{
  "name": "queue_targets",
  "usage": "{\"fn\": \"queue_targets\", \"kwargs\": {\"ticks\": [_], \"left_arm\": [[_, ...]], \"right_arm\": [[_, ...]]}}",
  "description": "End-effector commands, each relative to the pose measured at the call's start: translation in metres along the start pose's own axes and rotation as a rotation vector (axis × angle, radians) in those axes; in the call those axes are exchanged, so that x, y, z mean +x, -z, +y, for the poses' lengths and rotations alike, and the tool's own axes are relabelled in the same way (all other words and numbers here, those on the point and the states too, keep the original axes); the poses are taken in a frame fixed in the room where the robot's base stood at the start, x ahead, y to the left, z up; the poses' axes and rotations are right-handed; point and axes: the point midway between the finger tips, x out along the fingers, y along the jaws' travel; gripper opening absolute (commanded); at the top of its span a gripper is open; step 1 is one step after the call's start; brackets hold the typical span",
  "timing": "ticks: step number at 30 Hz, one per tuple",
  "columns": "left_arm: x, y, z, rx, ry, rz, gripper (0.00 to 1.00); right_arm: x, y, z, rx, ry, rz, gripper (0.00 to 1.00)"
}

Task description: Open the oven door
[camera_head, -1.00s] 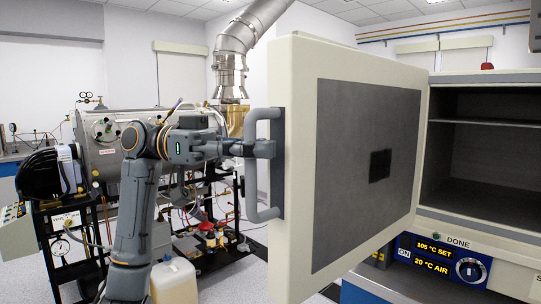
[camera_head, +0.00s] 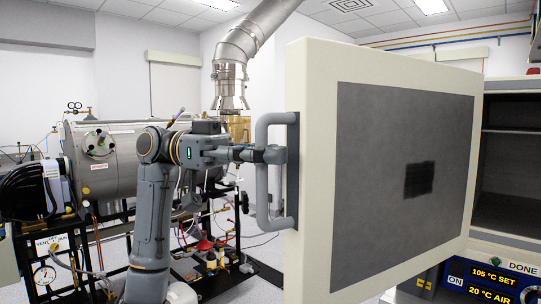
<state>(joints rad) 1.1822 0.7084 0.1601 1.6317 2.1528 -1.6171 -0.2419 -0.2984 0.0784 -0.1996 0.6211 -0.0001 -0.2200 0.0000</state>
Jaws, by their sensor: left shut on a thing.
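The oven door (camera_head: 335,65) stands swung open, with its grey inner panel (camera_head: 390,180) facing me. Its grey bar handle (camera_head: 263,187) is on the door's left edge. My left gripper (camera_head: 268,155) is shut on the handle at its middle. The oven's dark inside (camera_head: 508,160), with a shelf, shows at the right edge, partly hidden by the door. My right gripper is not in view.
A blue control panel (camera_head: 480,280) with a lit display is below the oven at the lower right. A steel cylinder rig (camera_head: 115,160) on a black frame stands behind my left arm. A metal duct (camera_head: 240,50) rises behind the door.

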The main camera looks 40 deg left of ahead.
Motion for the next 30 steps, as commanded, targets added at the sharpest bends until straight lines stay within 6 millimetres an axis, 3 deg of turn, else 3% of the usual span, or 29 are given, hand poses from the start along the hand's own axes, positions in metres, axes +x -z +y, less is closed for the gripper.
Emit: {"fn": "queue_targets", "kwargs": {"ticks": [5, 6, 10, 22, 30], "left_arm": [[-0.001, -0.001, 0.002, 0.003, -0.004, -0.006, 0.00], [-0.001, -0.001, 0.002, 0.003, -0.004, -0.006, 0.13], [-0.001, -0.001, 0.002, 0.003, -0.003, -0.005, 0.38], [-0.007, 0.000, 0.000, 0.001, 0.000, -0.002, 0.38], [-0.059, 0.001, 0.001, 0.001, 0.003, 0.001, 0.38]], "right_arm": [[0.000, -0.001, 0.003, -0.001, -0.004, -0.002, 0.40], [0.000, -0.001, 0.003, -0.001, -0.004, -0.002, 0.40], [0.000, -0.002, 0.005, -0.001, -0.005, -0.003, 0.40], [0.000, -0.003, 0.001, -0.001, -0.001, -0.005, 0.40], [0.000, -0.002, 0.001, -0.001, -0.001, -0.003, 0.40]]}}
